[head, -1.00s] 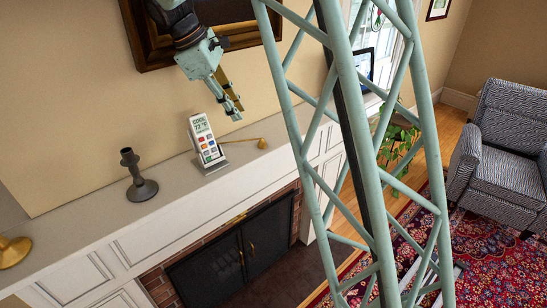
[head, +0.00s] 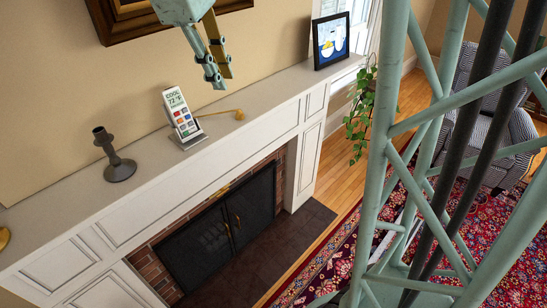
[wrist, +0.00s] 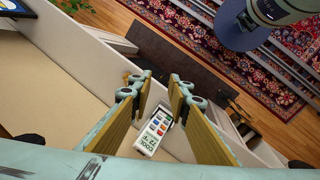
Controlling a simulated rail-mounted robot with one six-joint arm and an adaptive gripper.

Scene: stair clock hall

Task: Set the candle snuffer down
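The candle snuffer (head: 239,115), thin-handled and brass-coloured with a small round end, lies on the white mantel shelf (head: 278,93). The white control (wrist: 153,132) shows below, through the gap.
A dark candlestick (head: 115,165) stands left of the control, and a brass object (head: 4,238) is at the left edge. A framed picture (head: 331,40) stands at the shelf's far right end. The shelf between snuffer and picture is clear. A fireplace (head: 225,220) is below.

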